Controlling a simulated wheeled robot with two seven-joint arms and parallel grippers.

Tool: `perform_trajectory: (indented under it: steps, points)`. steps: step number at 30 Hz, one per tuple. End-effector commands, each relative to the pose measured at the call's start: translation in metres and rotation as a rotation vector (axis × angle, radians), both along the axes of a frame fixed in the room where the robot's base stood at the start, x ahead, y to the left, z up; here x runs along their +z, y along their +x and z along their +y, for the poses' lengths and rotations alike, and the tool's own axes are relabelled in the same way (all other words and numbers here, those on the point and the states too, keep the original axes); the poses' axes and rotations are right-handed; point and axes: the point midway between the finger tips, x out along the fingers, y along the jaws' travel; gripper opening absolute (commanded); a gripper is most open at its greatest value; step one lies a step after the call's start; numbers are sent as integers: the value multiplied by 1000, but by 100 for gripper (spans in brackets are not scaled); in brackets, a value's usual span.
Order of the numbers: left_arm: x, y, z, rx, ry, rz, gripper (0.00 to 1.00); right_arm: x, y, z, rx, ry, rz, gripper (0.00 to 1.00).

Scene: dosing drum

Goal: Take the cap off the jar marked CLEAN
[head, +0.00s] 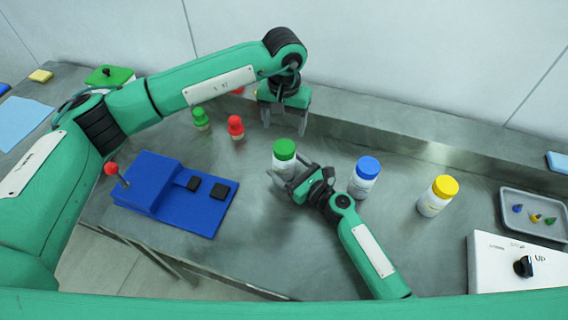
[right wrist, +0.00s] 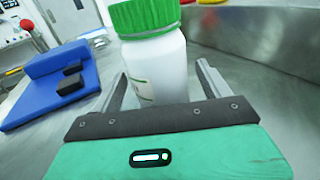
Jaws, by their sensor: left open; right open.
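A white jar with a green cap (head: 284,150) stands upright on the steel bench; it also shows in the right wrist view (right wrist: 160,65). My right gripper (head: 290,172) is open, its fingers on either side of this jar's body, below the cap. A white jar with a blue cap (head: 367,168) and one with a yellow cap (head: 443,187) stand farther right, both capped. I cannot read the word on any label. My left gripper (head: 286,118) is open and empty, pointing down behind the green-capped jar near the back ledge.
A blue fixture (head: 190,215) with black pads and a red-knobbed lever stands left. Green (head: 200,118) and red (head: 236,127) peg-like pieces stand behind it. A grey tray (head: 510,225) with small coloured pieces and a white dial box (head: 500,265) are at right. The raised back ledge limits room.

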Motion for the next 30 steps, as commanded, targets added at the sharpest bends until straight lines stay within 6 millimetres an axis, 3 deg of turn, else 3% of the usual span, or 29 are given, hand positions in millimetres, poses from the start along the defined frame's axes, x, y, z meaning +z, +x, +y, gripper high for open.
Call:
perform_trajectory:
  steps: [14, 26, 27, 30]
  points:
    - [0, 0, 0, 0, 0, 0, 70, 1, 12, 11, -1, 0, 0, 79]
    - [0, 0, 0, -1, 0, 0, 70, 0, 12, 11, -1, 0, 0, 5]
    - [0, 0, 0, -5, 0, 0, 70, 1, 12, 11, -1, 0, 0, 0]
    - [0, 0, 0, -49, 0, -1, 70, 1, 12, 11, -1, 0, 0, 0]
